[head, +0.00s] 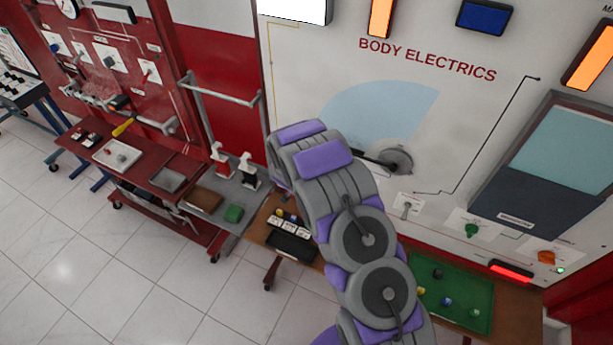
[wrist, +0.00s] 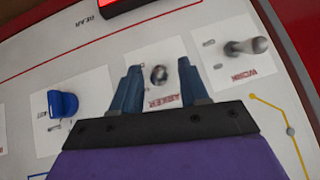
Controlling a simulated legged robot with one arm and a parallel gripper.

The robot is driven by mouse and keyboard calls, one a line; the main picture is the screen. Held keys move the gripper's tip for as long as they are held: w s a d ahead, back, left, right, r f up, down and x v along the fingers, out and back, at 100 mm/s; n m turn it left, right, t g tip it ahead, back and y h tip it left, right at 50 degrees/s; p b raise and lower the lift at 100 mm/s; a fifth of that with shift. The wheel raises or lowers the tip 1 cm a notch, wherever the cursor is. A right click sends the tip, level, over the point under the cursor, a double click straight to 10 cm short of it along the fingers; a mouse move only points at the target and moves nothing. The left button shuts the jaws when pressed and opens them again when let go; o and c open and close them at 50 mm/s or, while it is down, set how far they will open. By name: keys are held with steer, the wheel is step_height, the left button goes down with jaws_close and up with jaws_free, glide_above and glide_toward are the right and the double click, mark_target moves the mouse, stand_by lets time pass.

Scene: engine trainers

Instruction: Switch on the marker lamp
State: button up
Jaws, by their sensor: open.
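In the wrist view my gripper (wrist: 160,67) is open, its two blue fingers one on each side of a small dark switch (wrist: 159,76). The switch sits on a white plate whose partly hidden label reads "ARKER". Its tip points roughly at the camera. I see a gap on both sides, but cannot tell how deep the fingers reach. In the head view my arm hides the gripper and this switch. An orange lamp (head: 590,57) at the right edge has a cut-off label starting "MA".
A grey lever on the "WORK" plate (wrist: 245,46) is right of my fingers, and a blue knob (wrist: 62,104) is left. A red lamp (wrist: 125,4) marked "REAR" is above. In the head view a green mat (head: 460,299) with small parts lies on the bench below the panel.

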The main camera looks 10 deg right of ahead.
steer(key=v, duration=1.6)
steer(key=shift+a+r, duration=0.15)
